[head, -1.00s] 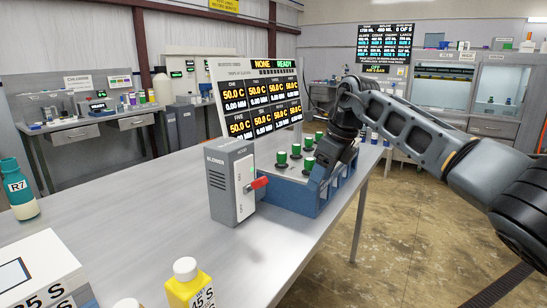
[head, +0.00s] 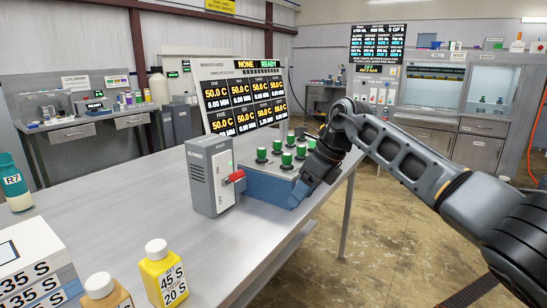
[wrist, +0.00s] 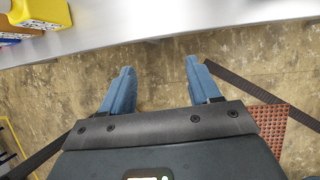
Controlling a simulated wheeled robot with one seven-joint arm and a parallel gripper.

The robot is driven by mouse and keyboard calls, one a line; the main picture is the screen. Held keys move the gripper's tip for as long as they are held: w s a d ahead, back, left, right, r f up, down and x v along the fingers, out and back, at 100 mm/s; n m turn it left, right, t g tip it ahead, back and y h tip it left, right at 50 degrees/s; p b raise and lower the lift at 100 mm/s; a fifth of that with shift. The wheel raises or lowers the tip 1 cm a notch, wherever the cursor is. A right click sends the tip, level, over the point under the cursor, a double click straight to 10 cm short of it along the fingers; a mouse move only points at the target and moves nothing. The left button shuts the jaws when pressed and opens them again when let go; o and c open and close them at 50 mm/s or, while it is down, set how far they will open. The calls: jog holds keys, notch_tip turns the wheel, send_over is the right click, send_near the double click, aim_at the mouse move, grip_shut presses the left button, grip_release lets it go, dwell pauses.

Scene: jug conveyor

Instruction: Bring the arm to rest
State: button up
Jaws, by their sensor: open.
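My arm (head: 405,155) reaches in from the right of the head view, bent, with its end tilted down beside the blue block with green-capped vials. In the wrist view my gripper (wrist: 158,78) has its two blue fingers spread apart with nothing between them. Below the fingers is bare concrete floor (wrist: 160,55). The edge of the grey table (wrist: 190,22) runs across the top of that view. In the head view the fingertips are hard to tell from the blue block.
On the table (head: 120,200) stand a grey switch box (head: 207,180) with a red lever, the vial block (head: 262,185), a display panel (head: 243,100), a yellow bottle (head: 163,277), a tan bottle (head: 105,293), a white box (head: 28,255) and a teal R7 bottle (head: 12,180). Open floor lies at right.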

jog(key=s+a+f+m+g+y, duration=0.1)
jog(key=s+a+f+y, duration=0.3)
jog(key=s+a, duration=0.3)
jog(key=s+a+f+g+y, duration=0.1)
jog(key=s+a+f+y, duration=0.4)
jog(key=a, duration=0.4)
jog(key=s+a+r+m+t+y, duration=0.1)
jog(key=s+a+m+t+y, duration=0.2)
jog(key=s+m+y, duration=0.65)
jog(key=s+d+f+n+t+h, duration=0.1)
jog(key=s+d+n+t+h, duration=0.5)
jog(key=s+d+n+h, duration=0.5)
jog(key=s+d+n+t+h, duration=0.6)
jog(key=s+d+n+h, duration=0.6)
jog(key=s+d+n, duration=1)
jog(key=s+n, duration=0.2)
jog(key=s, duration=0.5)
jog(key=shift+s+d+f, duration=0.15)
jog(key=shift+s+f, duration=0.2)
jog(key=shift+f, duration=0.05)
